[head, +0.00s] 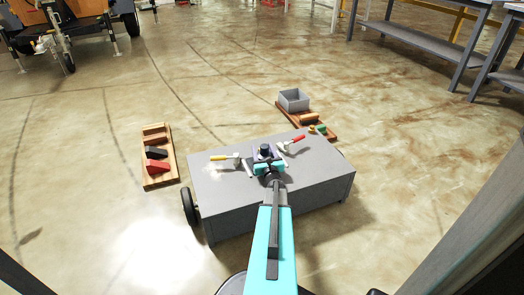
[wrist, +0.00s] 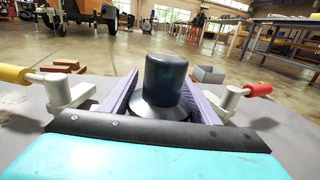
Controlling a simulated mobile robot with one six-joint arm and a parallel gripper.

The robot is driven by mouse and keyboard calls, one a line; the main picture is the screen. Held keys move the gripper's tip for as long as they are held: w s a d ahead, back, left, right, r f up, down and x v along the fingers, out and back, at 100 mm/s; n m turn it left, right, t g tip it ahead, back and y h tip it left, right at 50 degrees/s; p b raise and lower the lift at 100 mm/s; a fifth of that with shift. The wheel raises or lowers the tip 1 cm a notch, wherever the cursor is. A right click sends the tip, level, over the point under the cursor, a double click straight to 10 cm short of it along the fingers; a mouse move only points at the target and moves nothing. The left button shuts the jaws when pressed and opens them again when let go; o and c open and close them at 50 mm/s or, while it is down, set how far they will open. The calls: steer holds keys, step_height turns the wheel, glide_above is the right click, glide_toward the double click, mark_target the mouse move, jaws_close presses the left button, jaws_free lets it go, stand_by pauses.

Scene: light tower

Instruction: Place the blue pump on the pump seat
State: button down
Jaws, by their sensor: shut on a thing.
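The blue pump shows as a dark navy cylinder with a flared base in the wrist view (wrist: 165,78), and as a small dark upright shape in the head view (head: 265,149). My gripper (head: 266,158) is shut on it, with a purple finger along each side in the wrist view (wrist: 163,98). The pump is upright over the grey cart top (head: 230,188), between two white clamps. The pump seat cannot be made out; pump and gripper cover that spot. I cannot tell whether the pump's base touches anything below.
A yellow-handled clamp (head: 222,157) stands left of the pump and a red-handled clamp (head: 290,143) right. Left of the cart, a wooden tray (head: 160,180) holds red and black blocks. Behind right, another wooden board (head: 325,136) holds a grey bin (head: 294,100) and small parts.

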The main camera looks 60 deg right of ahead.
steer(key=c, duration=0.7)
jaws_free()
steer(key=shift+o, duration=0.2)
steer(key=shift+r, duration=0.1)
steer(key=p+v, duration=0.2)
steer(key=v, duration=1)
steer(key=shift+p, duration=0.4)
steer(key=shift+s, duration=0.15)
